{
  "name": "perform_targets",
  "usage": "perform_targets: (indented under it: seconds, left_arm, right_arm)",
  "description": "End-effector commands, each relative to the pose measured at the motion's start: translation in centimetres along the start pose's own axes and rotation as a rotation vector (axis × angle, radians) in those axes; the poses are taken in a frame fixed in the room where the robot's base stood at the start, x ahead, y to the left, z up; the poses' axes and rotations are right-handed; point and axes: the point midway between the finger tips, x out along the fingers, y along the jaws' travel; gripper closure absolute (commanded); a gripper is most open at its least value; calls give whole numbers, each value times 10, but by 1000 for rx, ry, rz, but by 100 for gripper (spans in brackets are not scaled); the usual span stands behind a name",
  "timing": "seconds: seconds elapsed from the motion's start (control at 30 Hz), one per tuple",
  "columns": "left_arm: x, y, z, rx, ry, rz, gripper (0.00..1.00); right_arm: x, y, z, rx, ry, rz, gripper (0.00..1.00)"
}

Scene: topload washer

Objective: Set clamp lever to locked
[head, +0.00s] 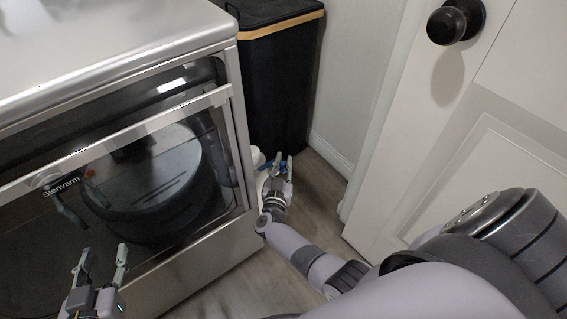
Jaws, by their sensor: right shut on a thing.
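A small blue part (265,165), possibly the clamp lever, shows at the fingers of my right gripper (279,167), low beside the appliance's right side. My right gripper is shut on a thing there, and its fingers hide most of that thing. A white rounded object (257,157) stands just behind and left of the fingers. My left gripper (104,262) is open and empty at the lower left, in front of the appliance's glass.
A steel appliance (110,65) with a dark glass front and a bar fills the left. A black bin (278,85) with a wooden rim stands behind the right gripper. A white door (480,125) with a black knob (455,22) is at right. Bare floor (312,205) lies between.

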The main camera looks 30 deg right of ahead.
Motion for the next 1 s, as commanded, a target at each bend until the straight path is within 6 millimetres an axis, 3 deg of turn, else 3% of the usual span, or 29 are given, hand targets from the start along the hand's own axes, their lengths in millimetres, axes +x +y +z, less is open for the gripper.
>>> perform_targets:
  seconds: [0.03, 0.07, 0.37, 0.67, 1.0]
  left_arm:
    - [0, 0, 0, 0, 0, 0, 60]
    - [0, 0, 0, 0, 0, 0, 60]
    - [0, 0, 0, 0, 0, 0, 60]
    - [0, 0, 0, 0, 0, 0, 60]
    - [0, 0, 0, 0, 0, 0, 60]
  right_arm:
    - [-1, -1, 1, 1, -3, -2, 100]
    - [-1, -1, 1, 1, -3, -2, 82]
    - [0, 0, 0, 1, -1, -2, 63]
    - [-2, 0, 0, 1, -1, -1, 63]
    - [-52, 0, 1, 2, -3, -1, 63]
